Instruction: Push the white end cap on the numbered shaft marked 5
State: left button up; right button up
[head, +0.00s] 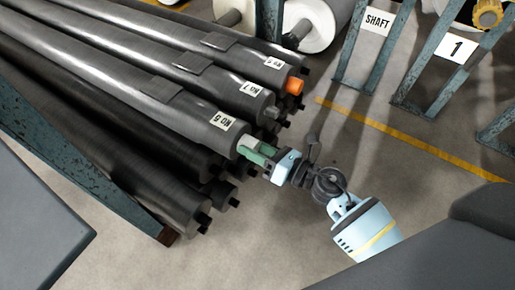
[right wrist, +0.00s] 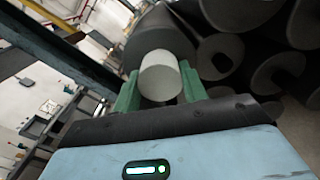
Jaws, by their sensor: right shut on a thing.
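The white end cap (right wrist: 160,76) is between the green fingers of my right gripper (head: 258,152), which is shut on it. In the head view only a pale part of the cap (head: 247,142) shows at the end of a grey roll (head: 185,107). That roll's upside-down label (head: 223,121) appears to read NO 5. In the right wrist view the cap lines up with the dark roll end (right wrist: 163,38) behind it and hides the shaft there. I cannot tell how far the cap is on the shaft. My left gripper is not in view.
A neighbouring roll has an orange cap (head: 294,85); another, labelled 7 (head: 250,88), has a grey end. Darker rolls with black ends (head: 203,219) lie below. A blue-grey rack beam (head: 80,165) runs at left. Racks (head: 375,50) stand beyond a yellow floor line (head: 400,135).

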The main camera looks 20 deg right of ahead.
jog(key=o, duration=1)
jog(key=shift+o, duration=0.2)
jog(key=v, duration=0.7)
jog(key=shift+s+d, duration=0.2)
jog(key=shift+s, duration=0.1)
